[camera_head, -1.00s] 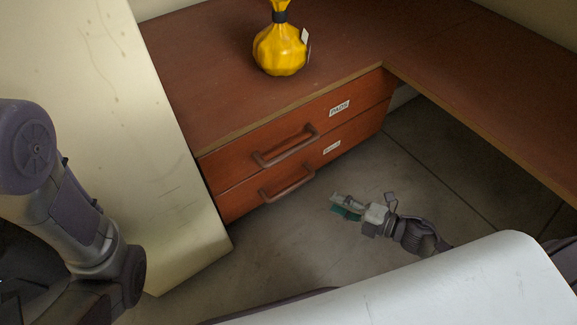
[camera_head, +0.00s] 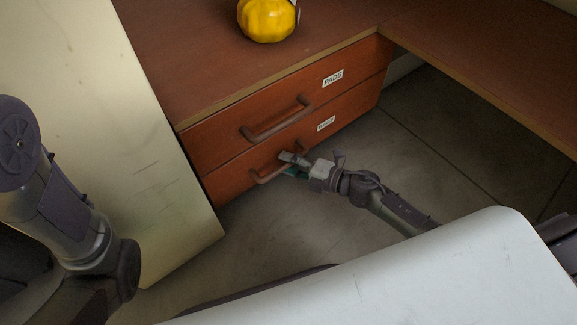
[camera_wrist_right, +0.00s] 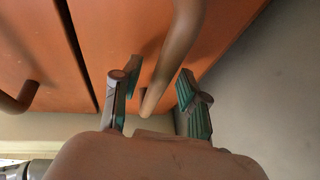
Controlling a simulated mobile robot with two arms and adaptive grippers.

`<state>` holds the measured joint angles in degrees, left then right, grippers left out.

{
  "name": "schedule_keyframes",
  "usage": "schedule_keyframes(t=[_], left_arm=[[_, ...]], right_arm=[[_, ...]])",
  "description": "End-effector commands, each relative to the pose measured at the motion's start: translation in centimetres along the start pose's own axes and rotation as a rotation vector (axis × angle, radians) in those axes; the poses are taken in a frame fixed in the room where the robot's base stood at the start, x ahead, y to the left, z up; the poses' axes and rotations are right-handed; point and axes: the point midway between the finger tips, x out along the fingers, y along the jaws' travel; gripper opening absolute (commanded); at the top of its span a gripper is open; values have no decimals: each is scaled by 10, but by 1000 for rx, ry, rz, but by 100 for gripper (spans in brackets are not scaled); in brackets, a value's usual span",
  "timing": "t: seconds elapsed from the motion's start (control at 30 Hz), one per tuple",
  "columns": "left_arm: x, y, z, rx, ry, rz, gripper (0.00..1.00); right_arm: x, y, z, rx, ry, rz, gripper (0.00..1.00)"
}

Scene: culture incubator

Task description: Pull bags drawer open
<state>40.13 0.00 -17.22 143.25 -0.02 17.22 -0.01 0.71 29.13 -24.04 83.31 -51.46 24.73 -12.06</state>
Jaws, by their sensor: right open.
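The lower drawer (camera_head: 228,183) is wooden, closed, and carries a small label (camera_head: 326,123) too blurred to read surely. Its brown bar handle (camera_head: 262,178) is partly covered by my right gripper (camera_head: 287,164) in the head view. In the right wrist view the lower handle (camera_wrist_right: 172,60) runs between the two teal-padded fingers of my open right gripper (camera_wrist_right: 158,95), with gaps visible on both sides. The upper drawer (camera_head: 212,141), labelled PADS, is also closed. My left arm shows at the left, but its gripper is out of view.
The upper drawer's handle (camera_head: 277,122) sits just above; it also shows in the right wrist view (camera_wrist_right: 18,98). A pale panel (camera_head: 120,150) borders the drawers on the left. The floor (camera_head: 400,150) in front is clear.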

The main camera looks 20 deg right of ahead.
Motion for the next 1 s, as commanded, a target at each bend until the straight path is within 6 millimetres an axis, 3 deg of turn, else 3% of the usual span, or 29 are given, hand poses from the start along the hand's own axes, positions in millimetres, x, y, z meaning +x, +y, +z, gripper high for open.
schedule_keyframes(t=[0.33, 0.6, 1.0], left_arm=[[-1, 0, 0, 0, 0, 0, 56], [-1, 0, 0, 0, 0, 0, 56], [0, 0, 0, 0, 0, 0, 56]], right_arm=[[4, 0, -1, -1, 1, -1, 42], [3, 0, 0, 0, 1, -1, 0], [2, 0, -1, 0, 1, -1, 0]])
